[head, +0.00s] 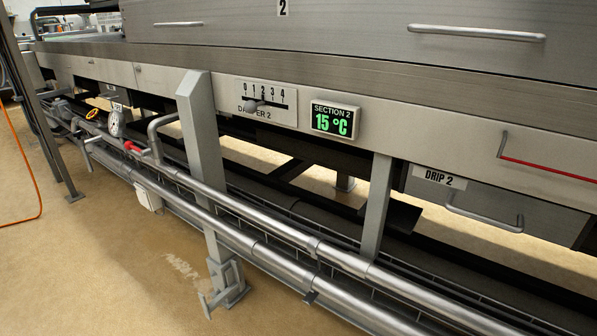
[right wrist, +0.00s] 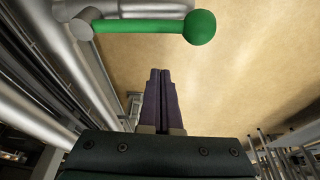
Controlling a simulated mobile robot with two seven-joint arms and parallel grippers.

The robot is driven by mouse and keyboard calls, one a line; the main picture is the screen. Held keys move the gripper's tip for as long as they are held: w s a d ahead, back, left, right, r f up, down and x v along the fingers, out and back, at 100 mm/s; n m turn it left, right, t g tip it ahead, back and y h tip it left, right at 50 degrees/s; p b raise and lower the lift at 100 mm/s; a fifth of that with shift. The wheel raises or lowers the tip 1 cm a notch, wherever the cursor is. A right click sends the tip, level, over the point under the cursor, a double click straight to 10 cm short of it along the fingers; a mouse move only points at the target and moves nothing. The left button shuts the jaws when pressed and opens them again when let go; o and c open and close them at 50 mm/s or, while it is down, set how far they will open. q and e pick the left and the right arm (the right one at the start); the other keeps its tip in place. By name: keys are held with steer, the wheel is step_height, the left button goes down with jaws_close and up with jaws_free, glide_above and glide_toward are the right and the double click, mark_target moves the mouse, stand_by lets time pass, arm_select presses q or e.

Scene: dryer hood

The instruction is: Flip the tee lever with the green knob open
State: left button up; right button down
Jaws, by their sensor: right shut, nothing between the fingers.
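In the right wrist view the tee lever (right wrist: 140,26) is a green bar running sideways across the top. Its left end meets a grey metal pipe fitting (right wrist: 82,28), and its right end carries the round green knob (right wrist: 199,27). My right gripper (right wrist: 160,74) is shut and empty, with its dark fingers pointing at the lever. The fingertips appear below the bar and left of the knob; the gap in depth is hard to tell. The head view shows neither gripper nor the green knob.
In the head view, long steel pipes (head: 272,230) run low along the machine, with a gauge (head: 115,124) and a red handle (head: 132,147) at left. A grey post (head: 203,150) stands before the machine. Beige floor (head: 95,255) is open at left.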

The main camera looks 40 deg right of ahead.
arm_select(q)
step_height(320, 180, up, 6)
steer(key=p, duration=0.4)
steer(key=shift+s+d+r+p, duration=0.25)
steer(key=shift+s+p, duration=0.05)
steer(key=shift+s, duration=0.1)
arm_select(e)
steer(key=s+v, duration=0.1)
steer(key=v, duration=0.8)
steer(key=shift+d, duration=0.25)
